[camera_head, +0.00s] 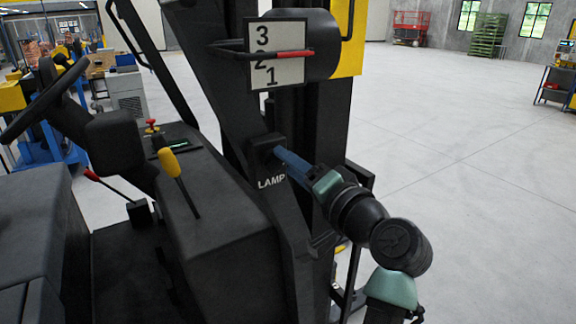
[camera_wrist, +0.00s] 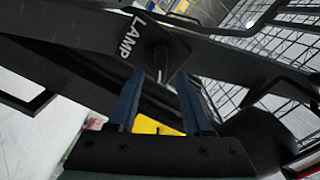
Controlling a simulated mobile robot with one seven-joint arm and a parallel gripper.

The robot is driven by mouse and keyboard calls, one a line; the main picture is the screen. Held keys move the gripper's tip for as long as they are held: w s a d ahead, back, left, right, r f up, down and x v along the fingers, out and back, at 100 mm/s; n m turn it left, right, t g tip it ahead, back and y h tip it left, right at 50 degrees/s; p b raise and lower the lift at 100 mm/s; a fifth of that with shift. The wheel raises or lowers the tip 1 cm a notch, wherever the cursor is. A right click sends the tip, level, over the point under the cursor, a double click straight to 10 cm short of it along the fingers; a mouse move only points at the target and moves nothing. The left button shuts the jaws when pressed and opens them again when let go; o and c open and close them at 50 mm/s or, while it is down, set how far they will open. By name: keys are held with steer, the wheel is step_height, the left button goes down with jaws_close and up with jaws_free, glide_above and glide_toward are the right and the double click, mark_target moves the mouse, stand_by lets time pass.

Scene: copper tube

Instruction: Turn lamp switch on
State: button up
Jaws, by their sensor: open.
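The lamp switch (camera_head: 263,149) is a small black box on the dark post of the vehicle, with a white "LAMP" label (camera_head: 271,183) below it. In the wrist view the switch (camera_wrist: 163,48) is a black square plate with a round knob and a thin pale mark, beside the sideways "LAMP" lettering (camera_wrist: 132,36). My gripper (camera_head: 279,152) reaches it from the right with blue fingers. In the wrist view my gripper (camera_wrist: 160,76) is open and empty, its fingertips on either side below the knob. I cannot tell whether they touch it.
A sign with numbers (camera_head: 275,55) and a red pointer hangs above the switch. A steering wheel (camera_head: 42,98) and a yellow-knobbed lever (camera_head: 177,180) stand to the left. Wire mesh (camera_wrist: 245,68) lies behind the post. Open floor (camera_head: 470,140) is at right.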

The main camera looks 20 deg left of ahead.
steer(key=b+v, duration=0.4)
steer(key=v, duration=0.7)
steer(key=shift+s+d, duration=0.25)
